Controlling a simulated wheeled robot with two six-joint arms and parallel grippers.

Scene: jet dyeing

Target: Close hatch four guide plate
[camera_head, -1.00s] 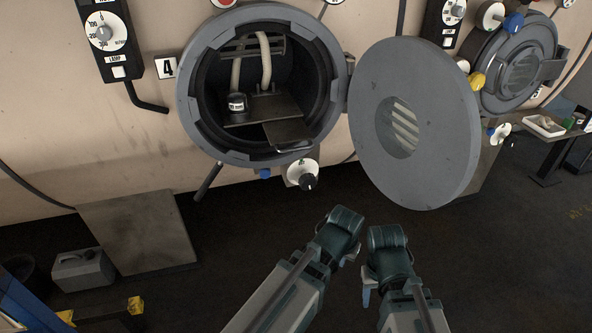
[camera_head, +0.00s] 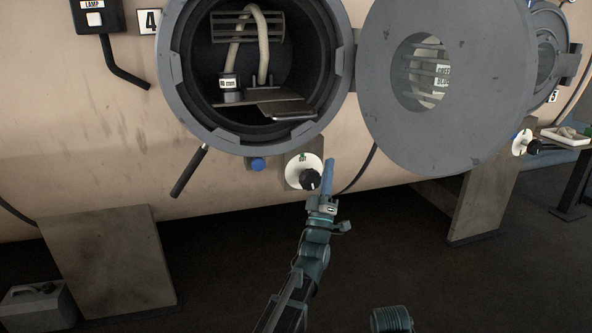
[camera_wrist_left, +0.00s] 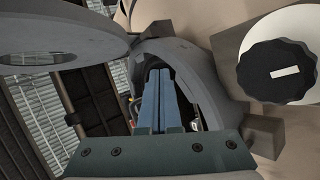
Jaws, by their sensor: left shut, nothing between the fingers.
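Hatch four (camera_head: 172,75), a grey round port beside the "4" label, stands open. Inside it, the guide plate (camera_head: 262,107) lies flat, with a darker tongue (camera_head: 298,112) reaching towards the front lower rim. My left gripper (camera_head: 330,165) is shut and empty, pointing up just below the rim, right of the black-and-white dial (camera_head: 310,179). In the left wrist view, its blue fingers (camera_wrist_left: 166,85) point at the grey hatch ring (camera_wrist_left: 190,55); the guide plate cannot be made out there. My right gripper is out of view; only part of that arm shows at the bottom.
The round hatch door (camera_head: 385,110) hangs open on the right, close to my left gripper. A hose and a small canister (camera_head: 231,90) are inside the port.

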